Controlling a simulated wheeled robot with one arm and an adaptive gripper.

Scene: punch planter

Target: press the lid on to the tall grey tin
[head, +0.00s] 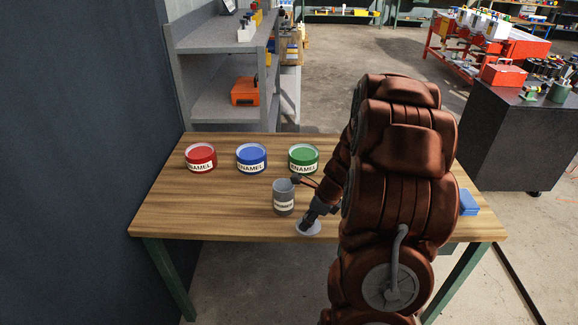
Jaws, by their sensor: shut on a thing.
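The tall grey tin (283,203) stands upright on the wooden table, left of my arm, with a label on its front. Its top looks open, with no lid on it. A pale grey round lid (304,231) is at the front right of the tin, near the table's front edge. My gripper (309,223) points down and left and is shut on the lid, apart from the tin. The fingers are small and dark here. I cannot tell whether the lid touches the table.
Red (201,158), blue (251,158) and green (303,158) enamel tins stand in a row behind the grey tin. A blue box (468,203) lies at the table's right end, partly behind my arm. The wooden table (190,210) is clear at the front left.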

